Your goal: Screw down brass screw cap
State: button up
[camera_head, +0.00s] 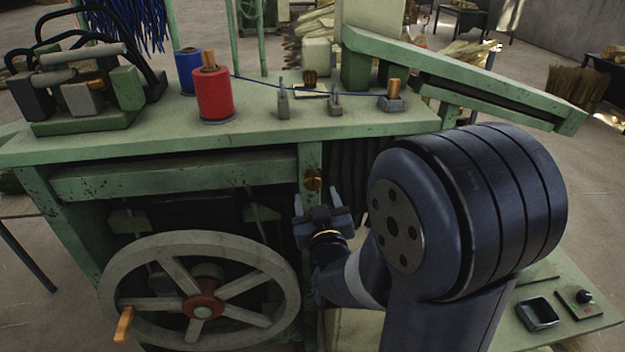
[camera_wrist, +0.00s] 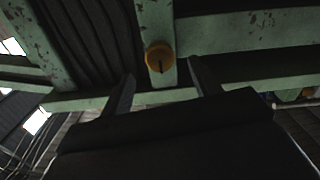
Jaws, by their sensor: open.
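The brass screw cap (camera_head: 313,182) sits on the front of a green upright post, below the machine's table top, in the head view. In the wrist view the brass cap (camera_wrist: 159,57) is a round knob with a dark slot across its face. My gripper (camera_head: 322,203) is just in front of and below the cap in the head view. In the wrist view its two fingers (camera_wrist: 163,88) are spread wide, with the cap beyond and between them. The fingers appear apart from the cap, and nothing is held.
A grey spoked handwheel (camera_head: 187,247) with an orange handle stands at left below the cap. A red spool (camera_head: 213,95) and small metal fittings stand on the green table top (camera_head: 165,127). A green side shelf (camera_head: 590,325) with a black tray (camera_head: 537,313) is at lower right.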

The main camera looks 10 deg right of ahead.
aim_at(313, 185)
jog(key=w, duration=0.2)
jog(key=w+p, duration=0.1)
jog(key=w, duration=0.3)
jog(key=shift+w+d+p, duration=0.25)
jog(key=shift+d+p, duration=0.05)
jog(key=shift+d, duration=0.05)
jog(key=c, duration=1)
jog(key=shift+f+b, duration=0.15)
jog(key=shift+b, duration=0.3)
